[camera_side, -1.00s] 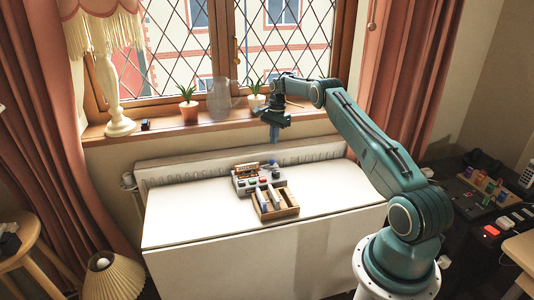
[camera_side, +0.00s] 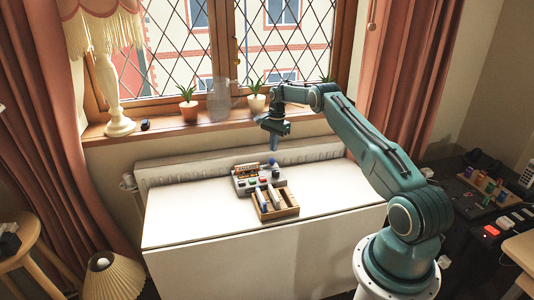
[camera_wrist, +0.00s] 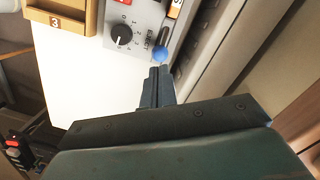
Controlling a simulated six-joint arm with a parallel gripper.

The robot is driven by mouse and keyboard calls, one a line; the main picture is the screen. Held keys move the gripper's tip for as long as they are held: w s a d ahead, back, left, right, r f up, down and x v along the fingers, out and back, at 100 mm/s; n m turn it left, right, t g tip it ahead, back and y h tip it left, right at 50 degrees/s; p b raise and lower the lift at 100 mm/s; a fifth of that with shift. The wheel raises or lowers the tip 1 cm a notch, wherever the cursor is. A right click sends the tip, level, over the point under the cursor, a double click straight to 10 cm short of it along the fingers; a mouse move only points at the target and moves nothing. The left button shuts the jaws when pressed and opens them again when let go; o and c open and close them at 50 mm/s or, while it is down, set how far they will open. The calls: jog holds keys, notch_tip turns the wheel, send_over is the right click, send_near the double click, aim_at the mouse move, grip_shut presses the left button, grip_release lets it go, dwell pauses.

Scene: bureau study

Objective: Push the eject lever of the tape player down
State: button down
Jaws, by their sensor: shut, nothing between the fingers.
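The tape player (camera_side: 250,182) is a grey box on the white table, with coloured buttons on top. In the wrist view its panel (camera_wrist: 133,12) shows a black dial and the word EJECT. Beside that label is the eject lever (camera_wrist: 162,43), a dark stem with a blue ball end. The blue end also shows at the player's back right in the side view. My gripper (camera_wrist: 157,72) is shut and empty, its fingertips right by the blue ball in the wrist view. In the side view it points down from above the lever. I cannot tell whether they touch.
A wooden tray (camera_side: 262,214) with slots and several upright items stands against the front of the player. A ribbed radiator (camera_side: 180,174) runs behind the table. Potted plants stand on the sill. The table's left side is clear.

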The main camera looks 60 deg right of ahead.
jog(key=shift+a+f, duration=0.15)
jog(key=shift+f, duration=0.95)
jog(key=shift+a+f, duration=0.15)
jog(key=shift+f, duration=1.15)
jog(key=shift+s+d+r, duration=0.15)
jog(key=shift+d+r, duration=0.2)
jog(key=shift+d, duration=0.45)
jog(key=shift+s+d+r, duration=0.15)
jog(key=shift+d+r, duration=0.15)
jog(key=shift+d, duration=0.45)
jog(key=shift+w+a, duration=0.1)
jog(key=shift+a, duration=0.15)
